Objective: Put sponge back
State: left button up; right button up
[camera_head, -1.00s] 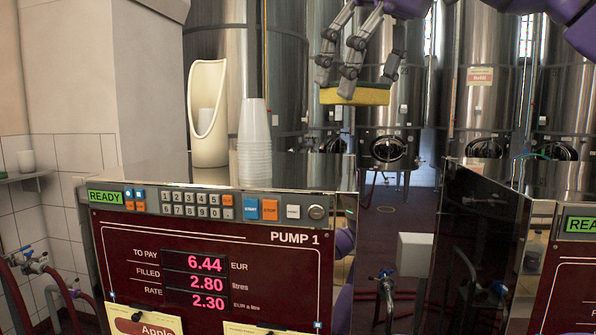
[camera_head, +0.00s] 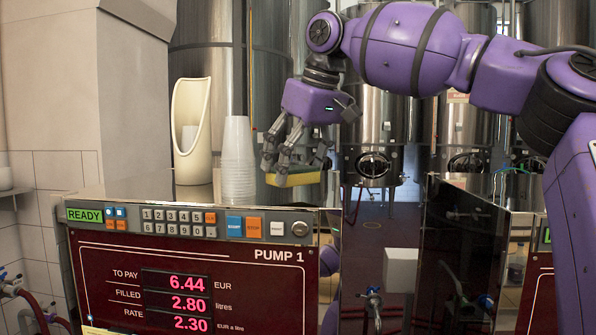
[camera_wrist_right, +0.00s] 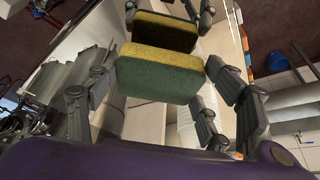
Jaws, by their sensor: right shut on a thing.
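The sponge (camera_head: 300,179), yellow with a green side, is held in my right gripper (camera_head: 284,158), low over the right part of the Pump 1 top. In the right wrist view the sponge (camera_wrist_right: 160,78) sits between the fingers, green side toward the camera. A second sponge shape beyond it looks like its reflection in the shiny top. I cannot tell whether the sponge touches the top. My left gripper is not in view.
A stack of clear cups (camera_head: 238,160) stands just left of the sponge. A cream scoop-shaped holder (camera_head: 191,132) is further left. The Pump 1 panel (camera_head: 190,275) is in front. Steel tanks stand behind, and a gap separates the dark cabinet (camera_head: 465,250) at right.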

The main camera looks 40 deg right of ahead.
jog(key=shift+s+f, duration=0.1)
jog(key=shift+f, duration=0.9)
jog(key=o, duration=0.8)
jog(key=shift+r, duration=0.2)
jog(key=v, duration=1.2)
jog(key=shift+r, duration=0.25)
